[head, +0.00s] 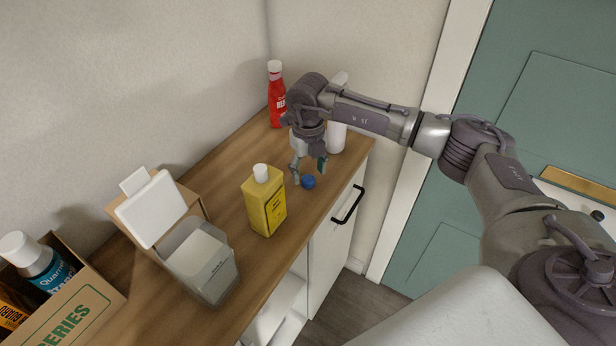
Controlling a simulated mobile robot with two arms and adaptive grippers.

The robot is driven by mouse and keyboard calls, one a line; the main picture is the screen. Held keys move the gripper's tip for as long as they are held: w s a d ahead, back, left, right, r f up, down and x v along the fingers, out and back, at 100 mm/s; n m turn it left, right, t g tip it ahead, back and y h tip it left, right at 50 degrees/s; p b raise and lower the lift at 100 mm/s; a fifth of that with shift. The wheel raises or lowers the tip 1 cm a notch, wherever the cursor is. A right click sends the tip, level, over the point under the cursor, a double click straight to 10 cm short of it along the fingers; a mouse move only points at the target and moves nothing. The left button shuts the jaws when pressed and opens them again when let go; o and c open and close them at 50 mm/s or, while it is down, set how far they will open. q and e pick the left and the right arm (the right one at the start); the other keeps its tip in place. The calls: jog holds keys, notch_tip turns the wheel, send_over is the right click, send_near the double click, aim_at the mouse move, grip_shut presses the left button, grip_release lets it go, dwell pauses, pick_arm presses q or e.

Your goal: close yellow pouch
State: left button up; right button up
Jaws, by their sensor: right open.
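The yellow pouch (265,206) stands upright on the wooden counter in the middle of the head view, with a white spout (261,172) on top. A small blue cap (308,182) is to its right, near the counter's front edge. My right gripper (307,174) points down with its fingers open, just above and around the blue cap. I cannot tell whether the fingers touch the cap. My left gripper is not in view.
A red bottle (276,98) and a white bottle (337,136) stand behind my right gripper. A grey container with an open white lid (152,210) stands left of the pouch, near a cardboard box (75,318) with bottles. A cabinet handle (348,205) juts out below the counter.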

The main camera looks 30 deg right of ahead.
jog(key=shift+f, duration=1.1)
jog(key=c, duration=0.8)
jog(key=shift+r, duration=0.1)
jog(key=shift+r, duration=0.45)
notch_tip(320, 180, up, 2)
jog(key=shift+w+r+b, duration=0.1)
jog(key=shift+r+b, duration=0.15)
jog(key=shift+b, duration=0.3)
jog(key=s+d+r, duration=0.1)
jog(key=s+r, duration=0.1)
jog(key=s, duration=0.1)
jog(key=s+d+r+b, duration=0.1)
jog(key=s+d+r, duration=0.1)
jog(key=s+r, duration=0.1)
jog(key=s+d+r+b, duration=0.1)
jog(key=s+d+r, duration=0.1)
jog(key=s, duration=0.2)
jog(key=shift+s+d+r, duration=0.25)
